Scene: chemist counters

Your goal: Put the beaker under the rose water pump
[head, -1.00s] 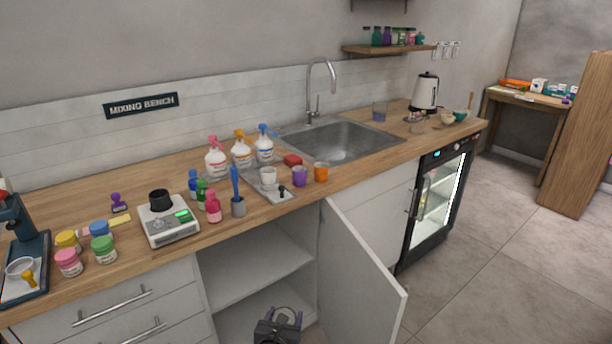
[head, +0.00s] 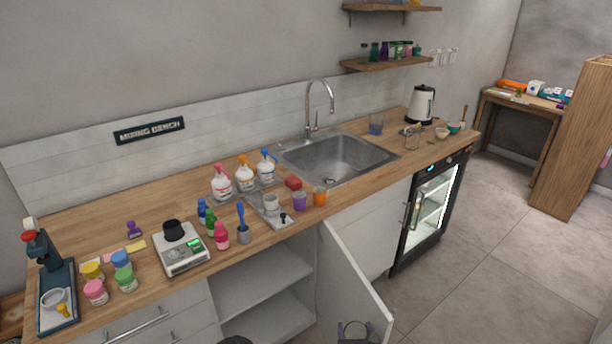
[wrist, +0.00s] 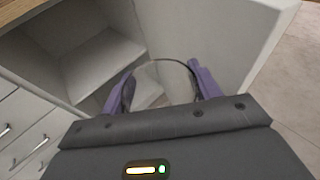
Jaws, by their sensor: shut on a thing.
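My gripper (wrist: 160,88) is shut on a clear glass beaker (wrist: 162,72), with a purple finger on each side of its round rim. In the head view my gripper (head: 354,328) is at the bottom edge, in front of the open cabinet door and below the counter top. Three white pump bottles stand on the counter behind a small tray: one with a pink pump (head: 221,184), one with an orange pump (head: 244,177) and one with a blue pump (head: 266,168). Their labels are too small to read, so I cannot confirm which holds rose water.
The tray (head: 281,221) in front of the pumps bears a whitish cup (head: 271,203). A purple cup (head: 299,202), an orange cup (head: 320,197) and a red block (head: 293,183) stand close right. Small bottles (head: 221,235) stand left. The cabinet door (head: 350,285) sticks out below.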

